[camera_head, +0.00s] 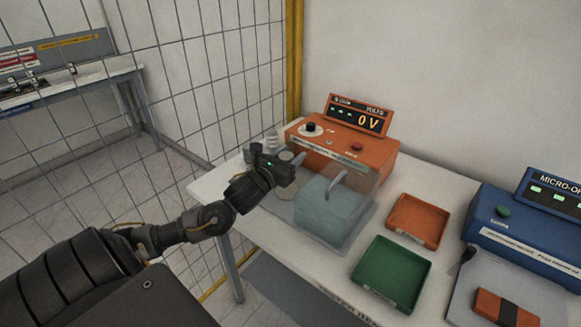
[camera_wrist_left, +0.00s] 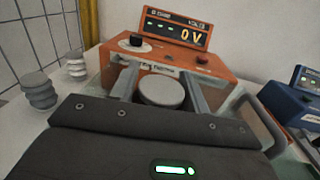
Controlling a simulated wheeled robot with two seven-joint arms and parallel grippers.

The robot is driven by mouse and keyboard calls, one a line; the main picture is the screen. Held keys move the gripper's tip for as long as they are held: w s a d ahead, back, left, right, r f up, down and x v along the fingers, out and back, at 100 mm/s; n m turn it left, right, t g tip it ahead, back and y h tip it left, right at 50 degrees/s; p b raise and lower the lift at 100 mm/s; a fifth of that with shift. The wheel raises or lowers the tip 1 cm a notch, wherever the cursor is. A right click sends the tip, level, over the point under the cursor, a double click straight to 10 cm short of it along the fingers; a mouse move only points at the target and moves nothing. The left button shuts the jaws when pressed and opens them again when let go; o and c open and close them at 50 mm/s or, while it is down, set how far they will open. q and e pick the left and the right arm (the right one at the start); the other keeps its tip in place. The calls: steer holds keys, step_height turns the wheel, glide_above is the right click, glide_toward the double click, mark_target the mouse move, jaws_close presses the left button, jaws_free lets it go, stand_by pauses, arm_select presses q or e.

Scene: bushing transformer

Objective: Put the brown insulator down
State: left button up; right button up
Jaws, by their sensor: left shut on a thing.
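My left gripper (camera_head: 288,170) is over the left part of the white table, in front of the orange tester. In the left wrist view its two fingers are on either side of a round, grey-topped piece (camera_wrist_left: 161,88), taken to be the insulator, and are shut on it. No brown shows on it; its lower body is hidden by the gripper. I cannot tell whether it touches the surface below. Two grey ribbed insulators (camera_wrist_left: 39,91) (camera_wrist_left: 76,66) stand upright to the left. My right gripper is not in view.
The orange tester (camera_head: 330,148) reads 0 V. A clear cover with a handle (camera_head: 333,205) is just right of my gripper. An orange tray (camera_head: 417,221), a green tray (camera_head: 391,274) and a blue meter (camera_head: 520,232) stand farther right. A wire mesh fence (camera_head: 190,70) borders the left.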

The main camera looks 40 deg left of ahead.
arm_select(q)
steer(key=w+f, duration=0.1)
steer(key=f, duration=0.1)
steer(key=w+a+f+p, duration=0.1)
steer(key=f, duration=0.2)
steer(key=w+a+f+p, duration=0.1)
steer(key=f, duration=0.2)
steer(key=shift+w+a+f, duration=0.1)
steer(key=shift+a, duration=0.05)
steer(key=shift+f, duration=0.1)
steer(key=shift+f, duration=0.1)
steer(key=o, duration=1.1)
